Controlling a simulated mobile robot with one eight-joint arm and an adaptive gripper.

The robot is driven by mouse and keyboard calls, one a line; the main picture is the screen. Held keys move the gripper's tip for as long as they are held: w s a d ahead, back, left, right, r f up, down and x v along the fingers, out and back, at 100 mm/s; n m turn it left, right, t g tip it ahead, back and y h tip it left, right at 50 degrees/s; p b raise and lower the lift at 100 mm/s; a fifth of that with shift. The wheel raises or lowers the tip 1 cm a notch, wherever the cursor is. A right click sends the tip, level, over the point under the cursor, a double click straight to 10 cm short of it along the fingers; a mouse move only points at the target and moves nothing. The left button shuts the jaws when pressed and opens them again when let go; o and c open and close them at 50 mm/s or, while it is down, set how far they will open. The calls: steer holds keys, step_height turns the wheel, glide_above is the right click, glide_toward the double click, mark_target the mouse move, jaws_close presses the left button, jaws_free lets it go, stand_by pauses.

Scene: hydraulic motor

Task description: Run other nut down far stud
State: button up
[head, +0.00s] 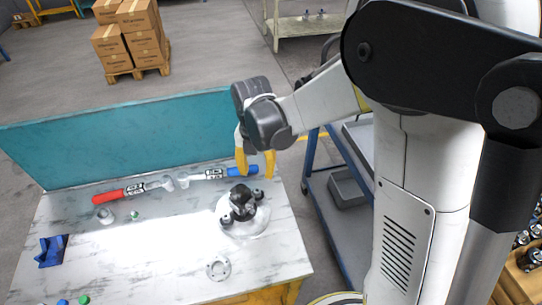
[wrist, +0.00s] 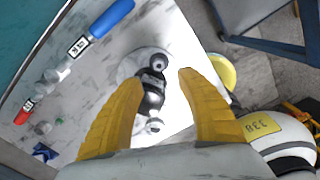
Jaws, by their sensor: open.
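The hydraulic motor (head: 241,196) stands upright on a pale round base (head: 252,229) at the right of the marble-topped table. A dark nut-like piece (head: 258,195) sits on the base on its far right side, and another (head: 226,218) on its near left side. The wrist view shows the motor body (wrist: 152,97) between my fingers, with one piece (wrist: 158,63) above it and one (wrist: 154,126) below. I cannot tell how far down its stud each nut sits. My gripper (head: 255,174) has yellow fingers spread open and empty, above and just behind the motor, and it also shows in the wrist view (wrist: 160,78).
A flange ring (head: 218,268) lies in front. A blue holder (head: 50,250) is at left. A blue cart (head: 345,190) stands right of the table.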

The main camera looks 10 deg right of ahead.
mark_target(257, 190)
step_height(257, 190, down, 10)
steer(key=b, duration=0.3)
steer(key=shift+a+f+b, duration=0.15)
steer(key=shift+b, duration=0.15)
jaws_close()
steer(key=m+b, duration=0.1)
steer(key=m, duration=0.2)
steer(key=shift+f, duration=0.1)
steer(key=shift+c, duration=1.6)
jaws_free()
steer(key=shift+m, duration=0.3)
steer(key=shift+r, duration=0.25)
